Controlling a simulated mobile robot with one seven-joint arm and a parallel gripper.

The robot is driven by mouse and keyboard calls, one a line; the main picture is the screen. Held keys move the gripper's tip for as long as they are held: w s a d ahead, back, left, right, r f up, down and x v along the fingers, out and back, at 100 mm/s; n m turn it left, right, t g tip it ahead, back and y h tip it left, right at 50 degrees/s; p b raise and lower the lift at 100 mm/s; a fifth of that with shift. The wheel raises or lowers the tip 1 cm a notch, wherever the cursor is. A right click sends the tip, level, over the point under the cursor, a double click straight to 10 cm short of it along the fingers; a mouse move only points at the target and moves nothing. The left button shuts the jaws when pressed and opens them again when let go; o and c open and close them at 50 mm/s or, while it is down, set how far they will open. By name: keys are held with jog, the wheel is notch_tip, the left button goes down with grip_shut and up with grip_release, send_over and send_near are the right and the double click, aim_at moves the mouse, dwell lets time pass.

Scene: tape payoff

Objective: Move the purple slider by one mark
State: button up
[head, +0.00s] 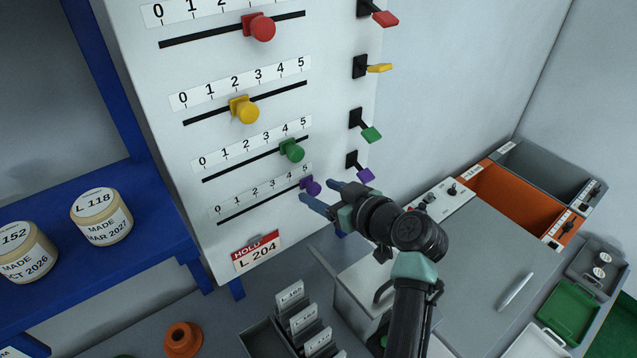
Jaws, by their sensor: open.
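The purple slider (313,187) is a round knob on the lowest track of the white panel (185,130). It sits near the right end, at about mark 5 of its 0 to 5 scale (260,191). My gripper (317,191) reaches in from the lower right with its blue fingers apart. One fingertip is to the lower left of the purple knob and the other to its upper right, so the knob shows between them. I cannot tell whether either finger touches it.
Above are the green slider (292,150), yellow slider (247,111) and red slider (262,27). A purple lever (365,174) is close to my upper finger, below a green lever (371,134). A red-and-white tag (257,252) hangs below the track.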

jog(key=shift+x, duration=0.9)
grip_shut()
dwell(0.9)
